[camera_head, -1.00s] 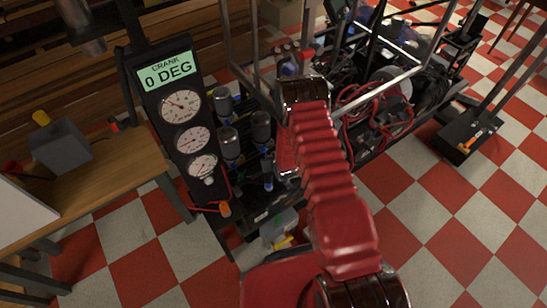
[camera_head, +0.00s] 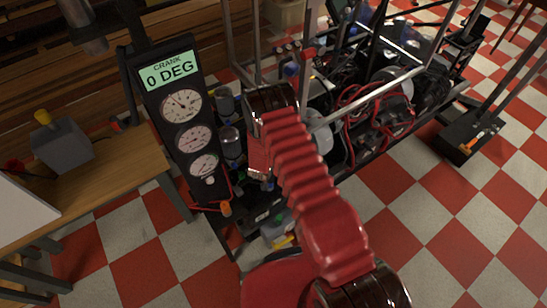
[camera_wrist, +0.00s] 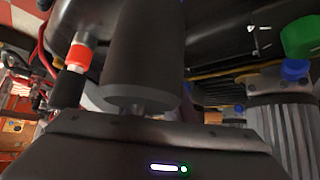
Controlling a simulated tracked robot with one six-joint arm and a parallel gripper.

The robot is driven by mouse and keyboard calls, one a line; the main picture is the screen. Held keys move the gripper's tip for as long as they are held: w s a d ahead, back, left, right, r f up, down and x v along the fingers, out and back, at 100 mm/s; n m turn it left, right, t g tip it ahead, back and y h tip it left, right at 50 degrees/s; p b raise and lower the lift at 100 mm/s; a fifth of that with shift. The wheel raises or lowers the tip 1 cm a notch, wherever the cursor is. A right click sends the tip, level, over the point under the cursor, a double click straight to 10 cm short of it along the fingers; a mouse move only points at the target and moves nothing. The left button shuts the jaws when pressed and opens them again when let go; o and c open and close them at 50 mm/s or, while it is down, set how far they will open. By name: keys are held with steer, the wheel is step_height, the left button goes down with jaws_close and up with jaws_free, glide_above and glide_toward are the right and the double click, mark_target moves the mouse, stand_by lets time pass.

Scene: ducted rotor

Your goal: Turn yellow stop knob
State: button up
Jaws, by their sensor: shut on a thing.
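Another small yellow piece (camera_head: 283,241) shows low beside my arm, near a grey part. I cannot tell which is the stop knob. My gripper's dark body (camera_wrist: 160,150) fills the bottom of the wrist view; its fingertips are not clearly visible. A dark cylinder (camera_wrist: 145,60) rises right in front of it, and the gripper appears shut on it. In the head view my red arm hides the gripper.
A gauge panel (camera_head: 181,120) reading "CRANK 0 DEG" stands left of my arm. The rotor rig with red hoses (camera_head: 365,105) and metal bars is behind and right. In the wrist view, blue-capped ribbed parts (camera_wrist: 283,110) and an orange-red collar (camera_wrist: 78,57) are close. Checkered floor is open at right.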

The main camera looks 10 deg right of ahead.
steer(key=shift+w+a+r, duration=0.1)
steer(key=shift+w, duration=0.05)
stand_by(0.4)
steer(key=o, duration=1)
steer(key=shift+o, duration=0.3)
steer(key=shift+s, duration=0.2)
steer(key=v, duration=1.3)
steer(key=shift+a, duration=0.3)
steer(key=shift+r, duration=0.15)
